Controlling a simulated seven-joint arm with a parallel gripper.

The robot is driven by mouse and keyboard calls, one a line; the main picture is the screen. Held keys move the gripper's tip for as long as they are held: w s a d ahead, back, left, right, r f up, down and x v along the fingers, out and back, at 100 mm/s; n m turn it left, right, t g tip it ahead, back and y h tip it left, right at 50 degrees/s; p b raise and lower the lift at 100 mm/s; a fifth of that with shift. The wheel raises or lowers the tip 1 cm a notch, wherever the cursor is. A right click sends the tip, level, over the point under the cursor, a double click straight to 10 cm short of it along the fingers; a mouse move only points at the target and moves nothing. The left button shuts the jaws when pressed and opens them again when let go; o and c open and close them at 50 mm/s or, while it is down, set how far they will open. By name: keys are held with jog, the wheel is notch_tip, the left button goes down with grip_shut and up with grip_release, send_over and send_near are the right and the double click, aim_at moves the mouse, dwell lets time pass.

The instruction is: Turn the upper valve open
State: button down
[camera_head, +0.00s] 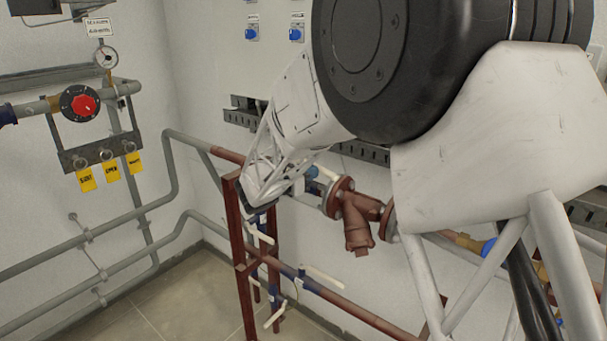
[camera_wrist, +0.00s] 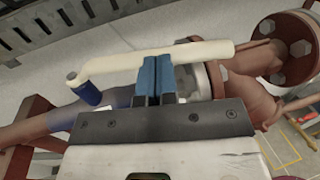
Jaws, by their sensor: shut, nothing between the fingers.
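The upper valve's cream lever (camera_wrist: 190,54) crosses the upper middle of the wrist view. Its blue hub (camera_wrist: 85,90) is at the lever's left end, above the red-brown and grey pipe (camera_wrist: 35,127). The lever runs roughly along the pipe toward a flange. My gripper (camera_wrist: 152,62) is shut and empty; its two blue fingers are pressed together, tips at the lever's near edge. I cannot tell whether they touch it.
A red-brown flanged strainer (camera_head: 360,222) is right of the valve. Lower levers, including one cream lever (camera_head: 323,277), are on the red frame (camera_head: 240,240) below. A red-knobbed gauge assembly (camera_head: 80,104) is on the left wall. Floor at the lower left is clear.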

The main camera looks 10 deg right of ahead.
aim_at(321, 168)
jog(key=shift+w+d+n+t+y, duration=0.3)
jog(key=shift+d+n+t+y, duration=0.25)
jog(key=shift+d, duration=0.25)
jog(key=shift+w+d+n+t+y, duration=0.25)
jog(key=shift+w+d+n+t, duration=0.1)
jog(key=shift+d+t, duration=0.4)
jog(key=shift+d, duration=0.1)
jog(key=shift+s, duration=0.1)
jog(key=v, duration=1.4)
jog(key=shift+s+d, duration=0.25)
jog(key=shift+s, duration=0.15)
jog(key=shift+r, duration=0.1)
